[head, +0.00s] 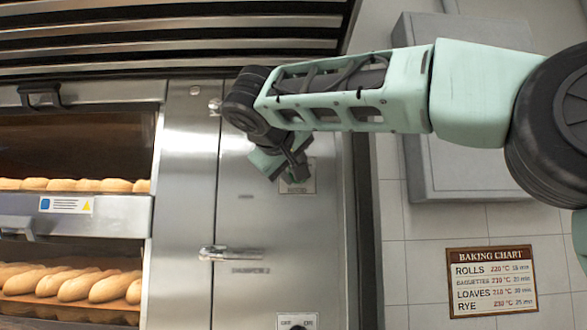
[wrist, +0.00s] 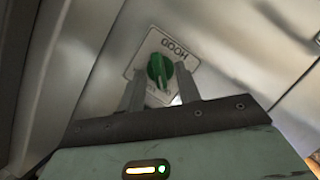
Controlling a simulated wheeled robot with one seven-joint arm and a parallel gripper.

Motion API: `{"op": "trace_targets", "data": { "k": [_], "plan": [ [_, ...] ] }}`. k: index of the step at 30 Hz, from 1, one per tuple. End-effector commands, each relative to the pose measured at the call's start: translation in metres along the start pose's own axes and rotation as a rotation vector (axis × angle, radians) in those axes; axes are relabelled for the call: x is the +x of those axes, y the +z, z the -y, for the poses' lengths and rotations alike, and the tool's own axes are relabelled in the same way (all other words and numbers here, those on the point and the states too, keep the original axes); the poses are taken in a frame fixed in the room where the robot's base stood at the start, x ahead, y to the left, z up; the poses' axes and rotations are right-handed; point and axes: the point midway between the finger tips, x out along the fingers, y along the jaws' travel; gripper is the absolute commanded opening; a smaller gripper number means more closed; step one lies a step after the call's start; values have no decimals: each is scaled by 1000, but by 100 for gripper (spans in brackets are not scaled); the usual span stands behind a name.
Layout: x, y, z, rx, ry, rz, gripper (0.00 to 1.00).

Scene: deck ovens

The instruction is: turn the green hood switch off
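The green hood switch (wrist: 159,70) is a round knob on a pale plate (wrist: 150,58) marked HOOD, seen in the wrist view. My gripper (wrist: 160,93) is open, with its two fingers apart and pointing at the plate. The knob shows between and just beyond the fingertips; I cannot tell whether they touch it. In the head view my gripper (head: 298,172) is in front of the plate (head: 308,180) on the steel panel and hides the knob.
A lever handle (head: 230,253) sticks out of the panel below, with another switch plate (head: 297,321) at the bottom edge. Oven decks with bread (head: 70,284) are at the left. A grey wall box (head: 440,170) and a baking chart (head: 492,281) are at the right.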

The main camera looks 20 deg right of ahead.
Motion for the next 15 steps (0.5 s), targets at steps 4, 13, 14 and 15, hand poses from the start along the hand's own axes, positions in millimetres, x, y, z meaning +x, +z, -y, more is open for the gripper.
{"op": "trace_targets", "data": {
  "k": [4,13,14,15],
  "plan": [
    [0,0,0,1,0,0,34],
    [-35,1,2,3,-4,-4,34],
    [-42,1,3,2,-4,-5,34],
    [-51,1,3,3,-4,-6,34]
  ]
}}
